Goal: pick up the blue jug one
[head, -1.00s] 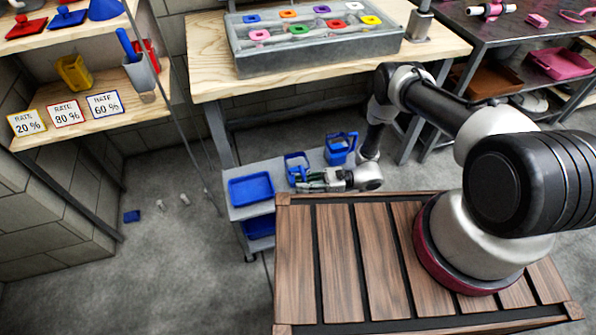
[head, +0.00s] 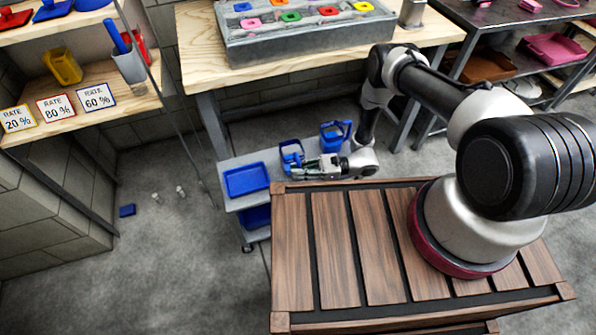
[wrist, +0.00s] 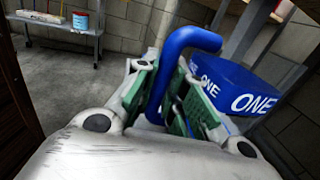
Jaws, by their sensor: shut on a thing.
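My gripper (head: 304,165) is low beside the small grey cart. It is shut on the upright handle of a blue jug (head: 291,157). In the wrist view, the green-padded fingers of my gripper (wrist: 172,105) close around the blue handle (wrist: 178,55). A blue body marked ONE in white (wrist: 255,80) shows just to the right and looks tilted in this view. Fingers hide the handle's lower part. A second blue jug (head: 335,137) stands behind my gripper. I cannot tell whether the held jug touches the cart.
The grey cart (head: 229,166) carries a blue tray (head: 246,180) on top, with more blue below. A wooden bench (head: 205,75) overhangs behind. A blue piece (head: 127,210) and small bits lie on the floor at left. Floor left of the cart is mostly free.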

